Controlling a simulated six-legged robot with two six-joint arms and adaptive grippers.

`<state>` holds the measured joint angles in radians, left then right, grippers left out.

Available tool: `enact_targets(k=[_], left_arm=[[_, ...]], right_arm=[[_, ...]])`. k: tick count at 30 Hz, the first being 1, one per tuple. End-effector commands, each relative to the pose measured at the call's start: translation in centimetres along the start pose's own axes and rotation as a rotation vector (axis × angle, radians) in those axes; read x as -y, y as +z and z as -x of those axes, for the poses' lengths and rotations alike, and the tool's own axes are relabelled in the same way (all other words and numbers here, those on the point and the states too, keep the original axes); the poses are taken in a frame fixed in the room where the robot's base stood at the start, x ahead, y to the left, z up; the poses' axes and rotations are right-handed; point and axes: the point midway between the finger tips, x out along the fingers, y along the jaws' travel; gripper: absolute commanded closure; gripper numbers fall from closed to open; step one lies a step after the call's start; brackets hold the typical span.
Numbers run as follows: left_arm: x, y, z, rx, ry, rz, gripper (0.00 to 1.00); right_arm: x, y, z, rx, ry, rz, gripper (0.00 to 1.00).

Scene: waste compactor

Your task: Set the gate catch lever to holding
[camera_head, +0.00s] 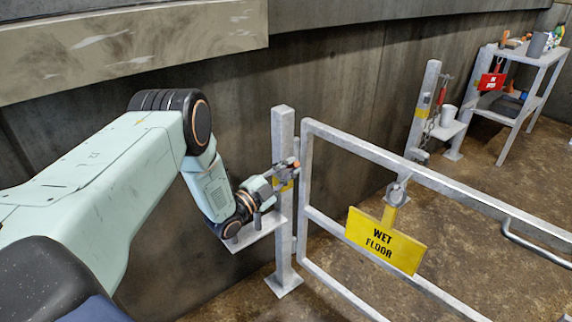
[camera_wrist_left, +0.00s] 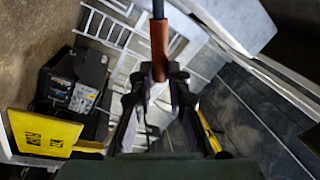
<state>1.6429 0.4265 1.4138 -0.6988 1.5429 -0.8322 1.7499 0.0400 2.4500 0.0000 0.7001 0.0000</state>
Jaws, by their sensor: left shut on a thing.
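The gate catch lever shows as a reddish-brown grip on a dark rod (camera_wrist_left: 159,45) in the left wrist view. In the head view only a small orange end of the lever (camera_head: 296,164) shows beside the grey gate post (camera_head: 283,130). My left gripper (camera_head: 284,172) is at the post, shut on the lever's grip; it also shows in the left wrist view (camera_wrist_left: 157,88), with a finger on either side of the grip. The lever's pivot and its setting marks are hidden or too small to read. My right gripper is out of view.
The metal gate (camera_head: 310,190) stands just right of the post, with a yellow "WET FLOOR" sign (camera_head: 386,240) hanging on it. A small shelf (camera_head: 252,234) sits below my left gripper. A second post (camera_head: 424,108) and a shelf rack (camera_head: 530,60) stand farther back.

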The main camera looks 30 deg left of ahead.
Motion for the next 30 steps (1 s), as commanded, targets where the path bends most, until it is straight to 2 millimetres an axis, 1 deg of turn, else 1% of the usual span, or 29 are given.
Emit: enact_targets(k=[6, 19, 20, 27, 28, 30], left_arm=[[-0.6, -0.03, 0.17, -0.011, 0.002, -0.04, 1.0], [-0.71, -0.03, 0.2, -0.012, 0.003, -0.048, 1.0], [-0.71, -0.03, 0.19, -0.012, 0.003, -0.048, 0.83], [-0.65, 0.0, 0.16, -0.011, 0.002, -0.048, 0.63], [-0.64, 0.0, 0.16, -0.011, 0.002, -0.048, 0.61], [-0.63, 0.01, 0.15, -0.011, 0.002, -0.048, 0.61]], right_arm=[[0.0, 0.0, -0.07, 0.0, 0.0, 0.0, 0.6], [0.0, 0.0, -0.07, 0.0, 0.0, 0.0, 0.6], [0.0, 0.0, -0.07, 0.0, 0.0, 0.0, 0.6], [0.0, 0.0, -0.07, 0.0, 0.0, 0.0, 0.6], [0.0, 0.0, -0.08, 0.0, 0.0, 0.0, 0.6], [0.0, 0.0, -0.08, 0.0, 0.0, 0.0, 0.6]])
